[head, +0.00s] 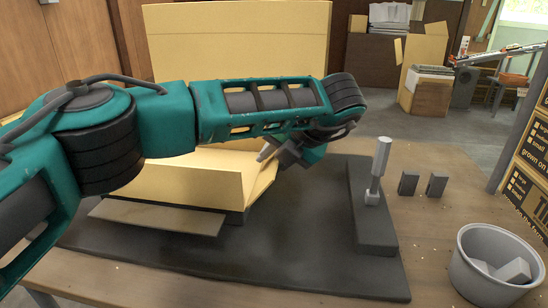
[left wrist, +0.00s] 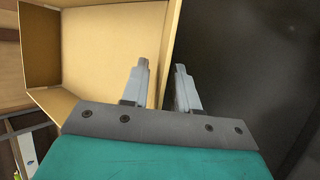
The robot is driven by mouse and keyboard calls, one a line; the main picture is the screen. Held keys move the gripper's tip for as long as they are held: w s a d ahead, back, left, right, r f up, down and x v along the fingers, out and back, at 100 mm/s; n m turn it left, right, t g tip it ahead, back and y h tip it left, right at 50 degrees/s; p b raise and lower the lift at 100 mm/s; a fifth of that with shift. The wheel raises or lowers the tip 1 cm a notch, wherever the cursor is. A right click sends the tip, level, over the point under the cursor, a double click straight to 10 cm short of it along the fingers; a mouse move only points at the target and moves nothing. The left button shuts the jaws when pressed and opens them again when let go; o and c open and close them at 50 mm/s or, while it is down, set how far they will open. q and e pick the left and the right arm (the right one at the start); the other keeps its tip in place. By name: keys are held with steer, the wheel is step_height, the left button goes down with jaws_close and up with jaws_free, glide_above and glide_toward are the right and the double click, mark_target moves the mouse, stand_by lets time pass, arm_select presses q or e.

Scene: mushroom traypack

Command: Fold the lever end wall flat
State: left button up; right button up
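A yellow cardboard tray (head: 165,185) sits on a dark base, with a tall back panel (head: 240,35) standing upright. Its lever end wall (head: 262,181), at the right end, stands up and looks tilted outward. My left gripper (head: 271,156) is at the top of this wall, with part of it hidden by my arm. In the left wrist view the two fingers (left wrist: 162,68) are apart, and the wall's edge (left wrist: 172,40) runs between them; I cannot tell whether they touch it. My right gripper is not in view.
A metal lever (head: 380,160) stands upright on a dark block (head: 373,225) right of the tray. Two small dark blocks (head: 409,183) (head: 437,185) and a grey bucket (head: 495,290) with light pieces stand further right. A flap (head: 155,216) lies flat in front of the tray.

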arm_select(q)
steer(key=p+v, duration=0.2)
steer(key=v, duration=1.1)
steer(key=shift+p, duration=0.3)
